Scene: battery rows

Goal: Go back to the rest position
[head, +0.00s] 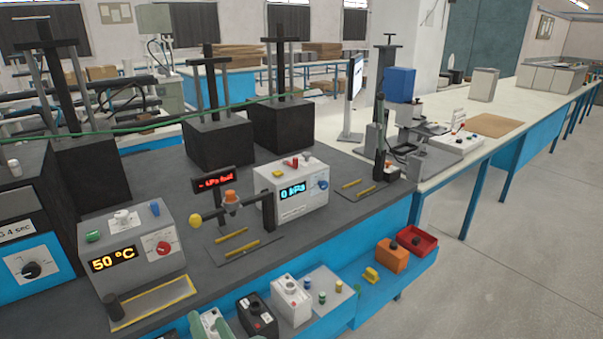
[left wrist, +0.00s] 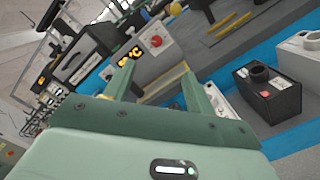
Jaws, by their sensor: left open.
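My left gripper (head: 208,325) shows only as a bit of green at the bottom edge of the head view. In the left wrist view the same gripper (left wrist: 158,82) has its two green fingers apart, with nothing seen held between them. Beyond the fingers is the grey heater box (head: 130,243) with an orange 50 °C display; it also shows in the left wrist view (left wrist: 150,52). My right gripper is in neither view.
The lower blue shelf holds a black battery-like box (head: 257,314), a white one (head: 291,300), an orange one (head: 391,256) and a red tray (head: 425,241). Floor at right is clear.

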